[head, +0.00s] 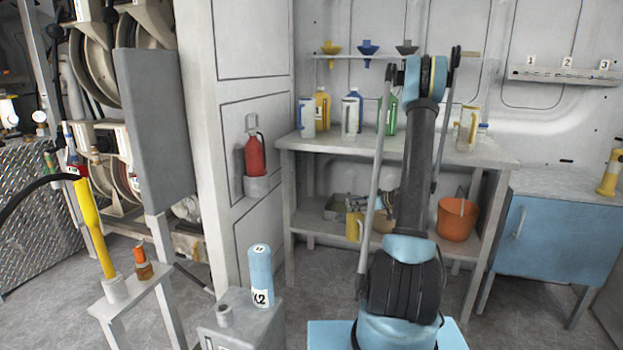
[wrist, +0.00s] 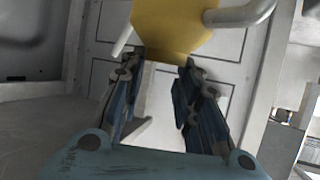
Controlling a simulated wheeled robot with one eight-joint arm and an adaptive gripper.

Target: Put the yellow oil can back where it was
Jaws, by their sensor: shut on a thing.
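The yellow oil can (head: 353,229) shows in the head view in front of the lower part of the workbench, left of my arm's column. My gripper (head: 357,204) is at its upper end and partly hidden behind arm parts. In the wrist view the can's yellow body (wrist: 172,28) fills the top middle, with a grey tube (wrist: 240,16) at its right. My gripper's two dark blue fingers (wrist: 160,80) reach to the can and are shut on it. The exact contact and the rest of the can are out of that frame.
The workbench (head: 470,152) holds several bottles and a yellow jug (head: 322,108). An orange bucket (head: 457,219) stands on its lower shelf. A white panelled column (head: 238,60) is at left. A blue cylinder (head: 260,275) stands on a grey stand in front. A blue cabinet (head: 562,240) is at right.

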